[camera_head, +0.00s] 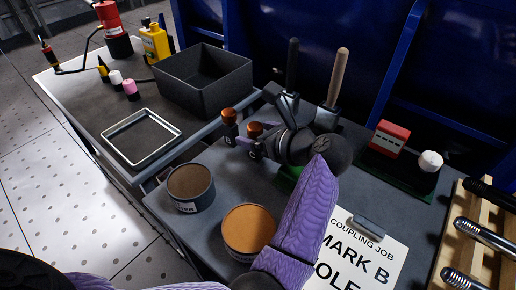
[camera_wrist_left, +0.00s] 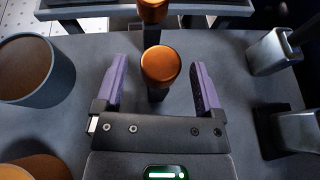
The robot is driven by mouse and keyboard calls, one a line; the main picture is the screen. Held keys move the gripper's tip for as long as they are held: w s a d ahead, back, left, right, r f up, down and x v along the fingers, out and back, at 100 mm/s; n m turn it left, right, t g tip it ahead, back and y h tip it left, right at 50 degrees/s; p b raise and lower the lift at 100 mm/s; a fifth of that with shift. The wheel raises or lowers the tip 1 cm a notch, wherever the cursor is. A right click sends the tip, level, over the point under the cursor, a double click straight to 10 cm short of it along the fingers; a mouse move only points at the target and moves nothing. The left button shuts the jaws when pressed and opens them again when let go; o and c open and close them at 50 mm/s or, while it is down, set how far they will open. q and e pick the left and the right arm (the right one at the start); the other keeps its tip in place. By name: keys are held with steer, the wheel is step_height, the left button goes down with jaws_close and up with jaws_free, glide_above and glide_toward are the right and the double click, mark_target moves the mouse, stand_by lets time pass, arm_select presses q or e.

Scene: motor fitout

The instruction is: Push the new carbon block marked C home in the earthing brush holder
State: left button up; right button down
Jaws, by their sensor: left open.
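My left gripper (camera_head: 252,146) is open, low over the table in the middle of the head view. In the left wrist view its two purple fingers (camera_wrist_left: 160,68) stand apart on either side of a dark post with a copper-orange round top (camera_wrist_left: 160,64), with gaps on both sides. A second orange-topped post (camera_wrist_left: 153,10) stands just beyond. In the head view the two orange tops (camera_head: 229,116) show left of the gripper. I cannot make out a block marked C or tell which part is the earthing brush holder; the gripper hides part of this area. My right gripper is not in view.
Two round tins, one grey (camera_head: 191,187) and one with an orange top (camera_head: 248,230), stand near the front. A printed card (camera_head: 358,250), upright-handled tools (camera_head: 336,80), a red block (camera_head: 390,138) and a wooden file rack (camera_head: 474,235) lie right. A black bin (camera_head: 205,80) stands behind.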

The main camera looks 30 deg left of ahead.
arm_select(q)
steer(key=shift+w+a+f, duration=0.1)
steer(key=shift+a+f, duration=0.2)
steer(key=shift+a, duration=0.15)
steer(key=shift+a+r, duration=0.1)
steer(key=shift+r, duration=0.1)
jaws_close()
